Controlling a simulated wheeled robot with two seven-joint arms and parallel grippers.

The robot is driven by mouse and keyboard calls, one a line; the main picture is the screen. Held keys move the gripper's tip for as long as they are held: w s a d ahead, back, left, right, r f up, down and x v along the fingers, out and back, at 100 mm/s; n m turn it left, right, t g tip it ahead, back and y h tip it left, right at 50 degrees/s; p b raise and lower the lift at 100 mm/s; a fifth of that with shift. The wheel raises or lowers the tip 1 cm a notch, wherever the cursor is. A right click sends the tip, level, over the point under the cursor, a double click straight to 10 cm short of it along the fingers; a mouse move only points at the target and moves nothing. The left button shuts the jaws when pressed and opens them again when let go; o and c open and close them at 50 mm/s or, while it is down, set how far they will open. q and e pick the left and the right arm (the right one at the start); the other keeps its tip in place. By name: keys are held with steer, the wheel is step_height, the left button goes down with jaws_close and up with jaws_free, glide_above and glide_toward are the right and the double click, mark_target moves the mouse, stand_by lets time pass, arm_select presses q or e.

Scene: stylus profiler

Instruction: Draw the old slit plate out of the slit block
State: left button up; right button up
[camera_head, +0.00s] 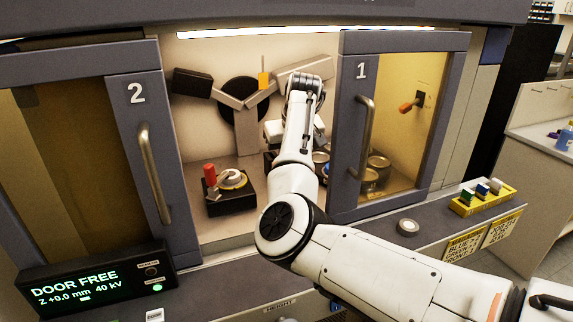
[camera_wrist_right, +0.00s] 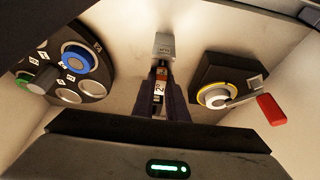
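My right arm reaches through the open front of the cabinet in the head view, and its wrist hides its fingertips there. In the right wrist view my right gripper (camera_wrist_right: 161,90) has its two dark fingers on either side of a narrow strip with an orange part and a white "2" label (camera_wrist_right: 159,87), which looks like the slit plate. A grey block (camera_wrist_right: 164,46), perhaps the slit block, stands just beyond the fingertips. I cannot tell whether the fingers touch the strip. My left gripper is not in view.
Door 2 (camera_head: 137,140) and door 1 (camera_head: 350,130) flank the opening. Inside stand a black block with a red handle (camera_head: 209,174) and a round holder with a blue ring (camera_wrist_right: 77,57). A yellow rack (camera_head: 482,200) and small disc (camera_head: 408,226) lie on the ledge. A panel reads DOOR FREE (camera_head: 95,283).

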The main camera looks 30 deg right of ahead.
jaws_close()
steer(key=shift+c, duration=0.3)
jaws_free()
jaws_close()
steer(key=shift+r, duration=0.65)
steer(key=shift+r, duration=0.1)
steer(key=shift+r, duration=2.25)
